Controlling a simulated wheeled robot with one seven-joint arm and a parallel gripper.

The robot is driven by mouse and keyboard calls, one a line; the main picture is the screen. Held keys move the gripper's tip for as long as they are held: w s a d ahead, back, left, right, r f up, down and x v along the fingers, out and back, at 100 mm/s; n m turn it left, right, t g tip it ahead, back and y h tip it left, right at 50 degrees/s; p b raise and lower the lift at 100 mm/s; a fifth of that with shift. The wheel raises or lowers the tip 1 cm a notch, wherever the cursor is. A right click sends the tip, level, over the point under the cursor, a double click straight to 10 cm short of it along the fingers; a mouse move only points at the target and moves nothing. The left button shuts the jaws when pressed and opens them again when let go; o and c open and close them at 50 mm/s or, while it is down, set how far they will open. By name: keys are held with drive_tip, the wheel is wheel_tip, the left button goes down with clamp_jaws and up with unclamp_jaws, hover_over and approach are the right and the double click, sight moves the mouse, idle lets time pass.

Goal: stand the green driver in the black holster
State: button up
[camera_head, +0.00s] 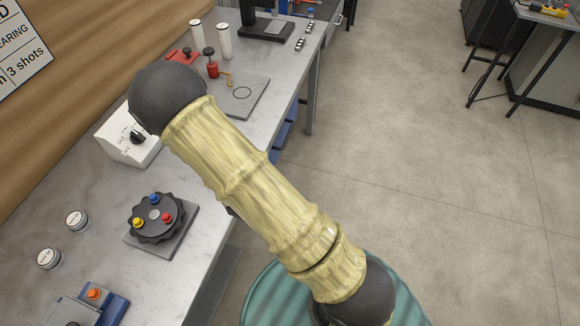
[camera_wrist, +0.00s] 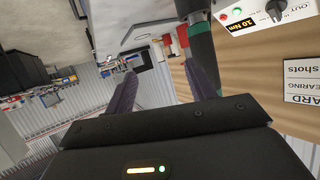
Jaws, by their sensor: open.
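My gripper (camera_wrist: 160,68) is open in the wrist view, its two dark purple fingers spread apart. A dark green cylinder (camera_wrist: 203,55) with a black end stands close by the right finger and partly overlaps it; it looks like the green driver, but I cannot tell whether the finger touches it. No grip on it shows. In the head view my arm hides the gripper and the driver cannot be made out. I cannot pick out the black holster for certain; a black stand (camera_head: 265,28) with a flat base is at the bench's far end.
The grey bench (camera_head: 95,180) carries a white control box (camera_head: 128,140), a black dial with coloured knobs (camera_head: 156,218), two round tins, a red-handled clamp (camera_head: 212,68) on a plate, and white cylinders (camera_head: 224,40). A wall is on the left; open floor (camera_head: 430,150) lies to the right.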

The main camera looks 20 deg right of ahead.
drive_tip(key=s+d+r+g, duration=0.5)
drive_tip(key=s, duration=0.3)
drive_tip(key=s+d+r+n+g, duration=0.1)
drive_tip(key=s+d+r+g, duration=0.5)
drive_tip(key=s, duration=0.3)
drive_tip(key=shift+d+r+n+y, duration=0.2)
drive_tip(key=shift+n+y, duration=0.1)
drive_tip(key=shift+y, duration=0.1)
idle(0.9)
